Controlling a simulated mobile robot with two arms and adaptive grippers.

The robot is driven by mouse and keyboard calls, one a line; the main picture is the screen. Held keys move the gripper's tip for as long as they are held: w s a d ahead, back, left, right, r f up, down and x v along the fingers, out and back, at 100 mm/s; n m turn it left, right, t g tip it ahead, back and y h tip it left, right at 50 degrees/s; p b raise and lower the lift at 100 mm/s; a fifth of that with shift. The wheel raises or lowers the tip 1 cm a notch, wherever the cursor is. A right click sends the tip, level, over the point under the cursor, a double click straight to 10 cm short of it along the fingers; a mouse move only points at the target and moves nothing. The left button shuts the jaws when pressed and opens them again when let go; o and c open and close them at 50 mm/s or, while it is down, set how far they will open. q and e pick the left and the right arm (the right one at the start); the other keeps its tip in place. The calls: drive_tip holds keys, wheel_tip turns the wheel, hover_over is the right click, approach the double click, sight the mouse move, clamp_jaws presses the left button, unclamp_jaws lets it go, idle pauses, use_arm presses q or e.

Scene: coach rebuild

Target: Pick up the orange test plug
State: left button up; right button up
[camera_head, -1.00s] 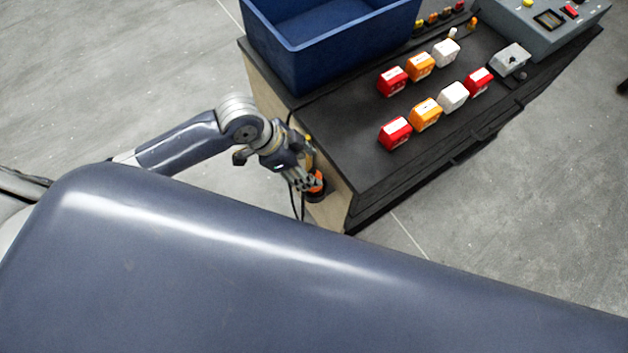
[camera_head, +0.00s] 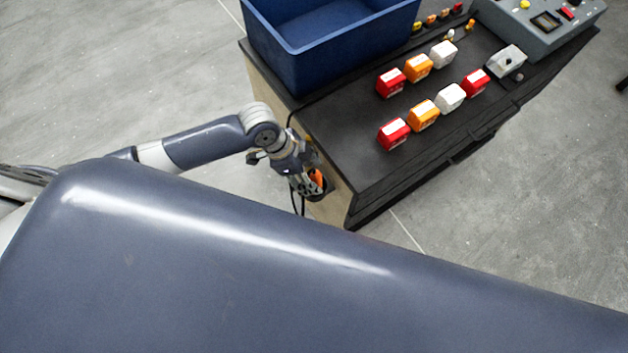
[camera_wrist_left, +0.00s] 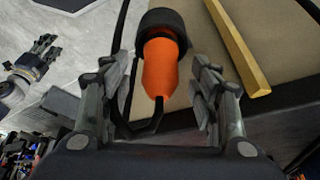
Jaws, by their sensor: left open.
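The orange test plug (camera_wrist_left: 160,70) shows in the left wrist view with a black collar (camera_wrist_left: 165,22) at its far end. It sits between the two open fingers of my left gripper (camera_wrist_left: 163,90), apart from both as far as I can see. In the head view a bit of the plug (camera_head: 317,177) shows at the near left end of the cart, partly hidden by my left gripper (camera_head: 306,182). My right gripper (camera_wrist_left: 40,58) shows in the left wrist view at the far left, away from the plug; its finger state is unclear.
The dark-topped cart (camera_head: 350,140) carries a blue bin (camera_head: 300,70), several red, orange and white blocks, and a grey control box (camera_head: 545,30). A black cable (camera_wrist_left: 120,30) hangs beside the plug. A yellow strip (camera_wrist_left: 238,45) lies to its right.

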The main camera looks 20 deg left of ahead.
use_arm(q)
drive_tip(key=shift+x, duration=1.25)
drive_tip(key=shift+c, duration=0.5)
drive_tip(key=c, duration=1.2)
